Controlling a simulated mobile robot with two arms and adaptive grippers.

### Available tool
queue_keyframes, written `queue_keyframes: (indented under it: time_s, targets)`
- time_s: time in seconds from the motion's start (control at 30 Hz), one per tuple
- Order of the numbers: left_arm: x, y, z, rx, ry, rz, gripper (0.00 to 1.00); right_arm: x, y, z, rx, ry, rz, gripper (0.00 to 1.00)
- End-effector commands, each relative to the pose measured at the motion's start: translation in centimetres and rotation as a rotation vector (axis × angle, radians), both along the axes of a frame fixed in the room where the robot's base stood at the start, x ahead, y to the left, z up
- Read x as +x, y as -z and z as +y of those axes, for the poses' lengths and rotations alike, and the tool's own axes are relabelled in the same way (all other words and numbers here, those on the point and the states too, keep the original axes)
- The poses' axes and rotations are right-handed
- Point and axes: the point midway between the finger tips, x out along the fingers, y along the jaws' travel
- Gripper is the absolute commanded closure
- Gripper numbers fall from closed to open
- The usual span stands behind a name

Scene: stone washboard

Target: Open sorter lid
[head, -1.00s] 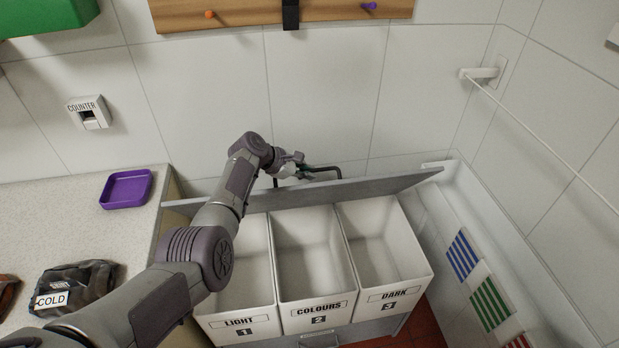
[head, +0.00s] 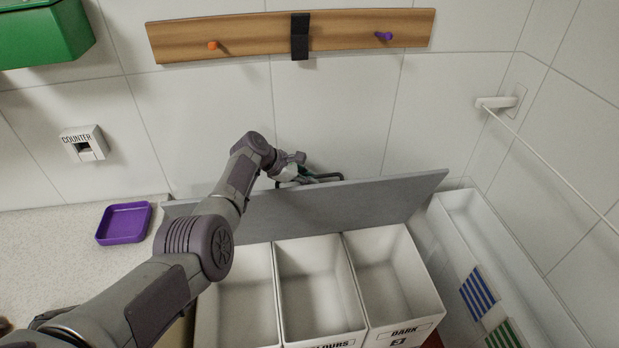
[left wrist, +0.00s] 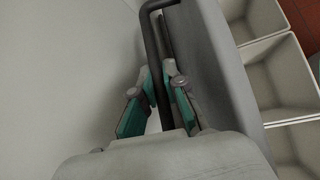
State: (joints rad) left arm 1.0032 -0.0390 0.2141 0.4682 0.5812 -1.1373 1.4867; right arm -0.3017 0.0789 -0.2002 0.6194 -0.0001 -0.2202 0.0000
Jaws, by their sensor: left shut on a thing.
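The grey sorter lid (head: 370,203) stands raised at the back of the sorter, tilted up toward the wall, with the bins uncovered. Its dark bar handle (head: 326,177) sticks out on the wall side. My left gripper (head: 297,171) is at the handle. In the left wrist view the teal-padded fingers (left wrist: 158,108) are on either side of the black handle (left wrist: 152,58), shut on it, with the lid (left wrist: 207,60) just to the right. Three white bins (head: 312,275) stand below the lid, open and empty as far as I see. My right gripper is out of view.
A purple tray (head: 124,223) sits on the counter (head: 60,250) at left. A wooden peg rail (head: 350,33) with a black strap (head: 300,38) hangs on the wall above. A white trough (head: 500,255) with striped cloths lies at right.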

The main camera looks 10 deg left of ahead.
Motion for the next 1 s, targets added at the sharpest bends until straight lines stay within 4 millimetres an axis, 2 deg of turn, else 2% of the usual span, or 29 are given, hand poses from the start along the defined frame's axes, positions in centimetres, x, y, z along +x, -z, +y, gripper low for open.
queue_keyframes:
  time_s: [0.03, 0.2, 0.67, 0.83, 1.0]
  targets:
    - [0.1, -0.1, 0.1, 0.001, -0.002, -0.003, 0.87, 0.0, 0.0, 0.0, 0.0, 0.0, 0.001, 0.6]
    - [0.1, -0.1, 0.1, 0.001, -0.001, -0.002, 0.63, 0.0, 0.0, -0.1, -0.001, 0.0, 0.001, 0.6]
    - [-0.2, -0.5, 0.5, 0.0, 0.001, -0.002, 0.63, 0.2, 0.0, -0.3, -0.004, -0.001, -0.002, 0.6]
    - [-0.9, -1.6, 1.5, 0.002, -0.001, -0.003, 0.63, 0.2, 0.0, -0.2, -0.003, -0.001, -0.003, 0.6]
    - [-2.0, -3.6, 3.4, 0.002, -0.002, -0.005, 0.63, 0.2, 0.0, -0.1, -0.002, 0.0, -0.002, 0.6]
